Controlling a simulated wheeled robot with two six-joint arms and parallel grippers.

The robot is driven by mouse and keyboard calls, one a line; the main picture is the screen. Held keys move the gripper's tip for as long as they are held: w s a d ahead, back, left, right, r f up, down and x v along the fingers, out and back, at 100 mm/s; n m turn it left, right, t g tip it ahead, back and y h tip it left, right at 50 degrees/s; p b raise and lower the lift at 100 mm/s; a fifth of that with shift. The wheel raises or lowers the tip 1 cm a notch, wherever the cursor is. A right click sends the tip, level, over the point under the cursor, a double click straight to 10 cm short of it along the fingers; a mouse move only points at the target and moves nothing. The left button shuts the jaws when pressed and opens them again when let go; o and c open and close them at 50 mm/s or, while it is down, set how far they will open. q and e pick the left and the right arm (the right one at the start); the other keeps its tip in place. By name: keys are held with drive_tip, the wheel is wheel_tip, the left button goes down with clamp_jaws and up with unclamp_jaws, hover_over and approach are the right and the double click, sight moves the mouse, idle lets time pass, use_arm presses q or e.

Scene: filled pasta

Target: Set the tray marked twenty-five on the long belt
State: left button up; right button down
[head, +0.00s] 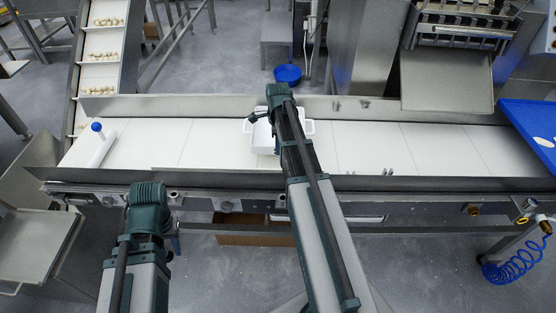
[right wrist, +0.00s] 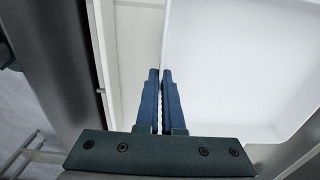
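A white tray (head: 262,139) sits on the middle of the long white belt (head: 365,150), at or just above its surface; I cannot tell which. It has a handle on each side, and no number on it is readable. My right arm covers part of it. My right gripper (head: 254,117) is at the tray's far left edge. In the right wrist view its two blue fingers (right wrist: 160,88) are close together at the wall of the tray (right wrist: 235,60), with only a thin white strip between them. My left arm is folded at the lower left, and its fingers are hidden.
A metal guard (head: 200,105) runs along the belt's back. A blue tray (head: 530,120) is at the right end. The belt's right half is clear.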

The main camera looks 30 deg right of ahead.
wheel_tip(320, 180, down, 4)
drive_tip(key=b, duration=0.3)
drive_tip(key=shift+r, duration=0.15)
drive_tip(key=shift+b, duration=0.35)
drive_tip(key=shift+f, duration=0.2)
drive_tip(key=c, duration=1.1)
unclamp_jaws()
drive_tip(key=shift+o, duration=0.2)
drive_tip(key=shift+r, duration=0.2)
wheel_tip(320, 180, up, 12)
drive_tip(key=p, duration=1.2)
drive_tip(key=shift+r, duration=0.1)
